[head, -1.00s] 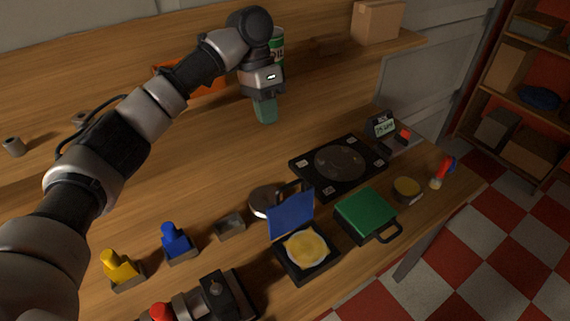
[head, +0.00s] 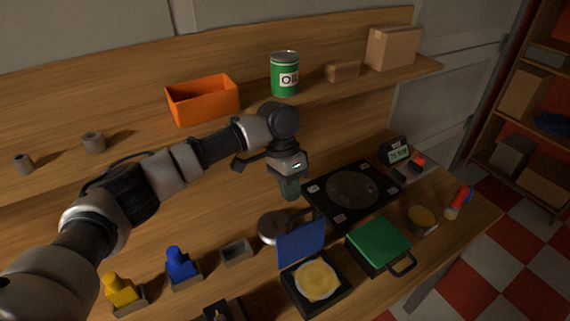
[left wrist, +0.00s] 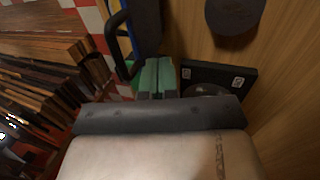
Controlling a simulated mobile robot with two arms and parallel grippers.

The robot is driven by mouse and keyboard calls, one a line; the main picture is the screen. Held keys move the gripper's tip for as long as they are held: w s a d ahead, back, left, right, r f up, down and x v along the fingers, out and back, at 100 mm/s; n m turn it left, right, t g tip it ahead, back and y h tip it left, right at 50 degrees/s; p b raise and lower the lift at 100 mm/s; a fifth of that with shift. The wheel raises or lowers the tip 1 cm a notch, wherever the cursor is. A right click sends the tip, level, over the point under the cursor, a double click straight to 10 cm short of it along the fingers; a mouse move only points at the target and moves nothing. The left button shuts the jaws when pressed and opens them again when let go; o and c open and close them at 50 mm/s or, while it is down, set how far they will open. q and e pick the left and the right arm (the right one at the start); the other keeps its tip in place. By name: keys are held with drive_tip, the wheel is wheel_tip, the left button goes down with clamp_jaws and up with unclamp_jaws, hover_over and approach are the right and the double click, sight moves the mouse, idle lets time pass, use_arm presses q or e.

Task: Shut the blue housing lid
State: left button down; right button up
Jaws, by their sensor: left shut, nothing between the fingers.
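The blue housing lid (head: 301,246) stands open, roughly upright, at the back edge of its black housing (head: 333,299). A round yellow part (head: 317,280) lies in the housing. My left gripper (head: 290,192) has green fingers, shut and empty, and shows behind and above the lid, apart from it. In the left wrist view its fingers (left wrist: 156,76) are closed together. My right gripper is not in view.
A round grey thing (head: 275,226) sits just behind the lid. A green case (head: 378,246) with a black handle is right of the housing. A black square plate (head: 352,189) lies behind it. A small grey tray (head: 236,251) is to the left.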

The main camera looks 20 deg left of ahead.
use_arm(q)
drive_tip(key=shift+s+d+p, duration=0.35)
drive_tip(key=shift+s+d, duration=0.7)
drive_tip(key=shift+s, duration=0.05)
drive_tip(key=shift+r, duration=0.1)
